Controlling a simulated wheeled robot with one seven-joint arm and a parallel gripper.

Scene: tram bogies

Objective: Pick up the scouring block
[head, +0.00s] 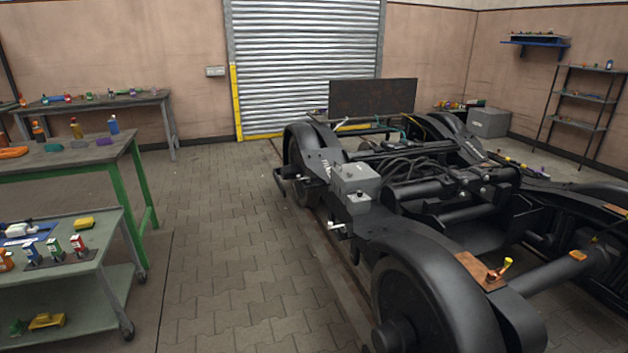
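I cannot tell for sure which thing is the scouring block. A small yellow block (84,223) lies on the top shelf of the grey-green trolley (60,283) at the lower left, near its back edge. Small purple (104,142), grey (79,144) and green (54,147) pieces lie on the green-legged table (135,150) behind the trolley. A small orange block (578,255) lies on the black bogie (430,240) at the right. My gripper is not in view.
Small bottles and boxes stand beside the yellow block. A yellow item (47,321) lies on the trolley's lower shelf. The bogie fills the right side. Paved floor (225,240) lies clear between trolley and bogie. A workbench (105,100) stands at the back wall.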

